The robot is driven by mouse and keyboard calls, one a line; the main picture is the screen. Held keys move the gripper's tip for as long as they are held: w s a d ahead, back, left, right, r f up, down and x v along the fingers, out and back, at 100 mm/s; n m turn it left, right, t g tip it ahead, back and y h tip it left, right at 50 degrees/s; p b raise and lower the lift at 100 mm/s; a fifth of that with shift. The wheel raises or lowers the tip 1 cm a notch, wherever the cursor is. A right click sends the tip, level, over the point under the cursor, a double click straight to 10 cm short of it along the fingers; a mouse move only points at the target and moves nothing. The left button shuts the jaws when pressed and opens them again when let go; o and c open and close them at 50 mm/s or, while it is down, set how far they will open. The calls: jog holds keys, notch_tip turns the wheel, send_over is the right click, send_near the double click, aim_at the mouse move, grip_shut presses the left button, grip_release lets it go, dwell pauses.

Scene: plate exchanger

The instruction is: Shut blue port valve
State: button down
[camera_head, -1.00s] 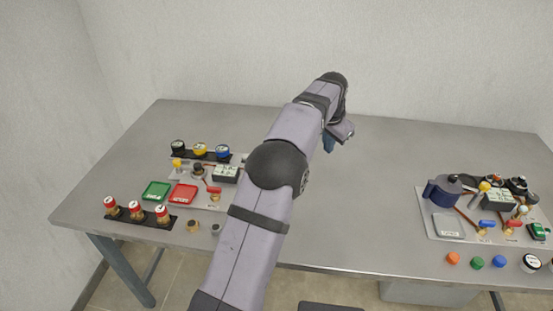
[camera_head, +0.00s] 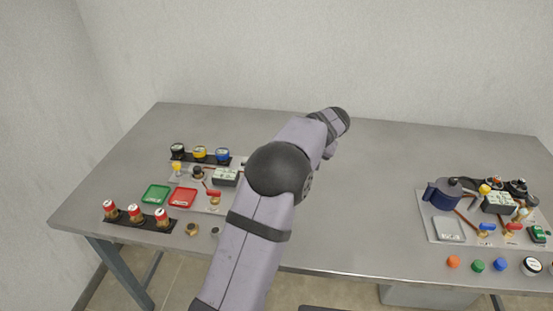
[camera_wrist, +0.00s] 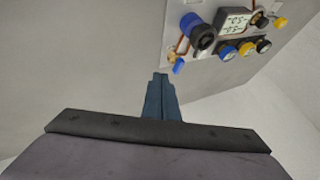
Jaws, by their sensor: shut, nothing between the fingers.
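In the wrist view, a small blue handle (camera_wrist: 179,67) sits at the near edge of a panel, beside a brass fitting and a dark blue round unit (camera_wrist: 201,34). This panel appears to be the left one, partly hidden by my arm in the head view. Another blue valve handle (camera_head: 487,226) shows on the right panel, beside a red handle (camera_head: 513,227). I cannot tell which is the port valve. My gripper (camera_wrist: 161,78) is shut and empty, apart from the blue handle, its blue fingers pointing towards the panel. In the head view its fingers are hidden.
The left panel has a display box (camera_head: 225,177) and a rack of black, yellow and blue caps (camera_head: 200,153). Green (camera_head: 156,194) and red (camera_head: 183,197) trays and a rack of red-topped parts (camera_head: 136,213) stand in front. The table between the panels is largely clear.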

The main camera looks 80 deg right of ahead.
jog(key=p+x, duration=0.3)
jog(key=x, duration=0.6)
jog(key=shift+w+d+f+p, duration=0.1)
jog(key=shift+w+d+p, duration=0.1)
jog(key=shift+w+p, duration=0.3)
jog(key=shift+w+d+f+p, duration=0.1)
jog(key=shift+w+d+p, duration=0.1)
jog(key=shift+w+p, duration=0.35)
jog(key=shift+w+d+f+p, duration=0.15)
jog(key=shift+w+p, duration=0.1)
jog(key=shift+w, duration=0.25)
jog(key=shift+w+d+r+p, duration=0.1)
jog(key=shift+w+d+p, duration=0.1)
jog(key=shift+w, duration=0.3)
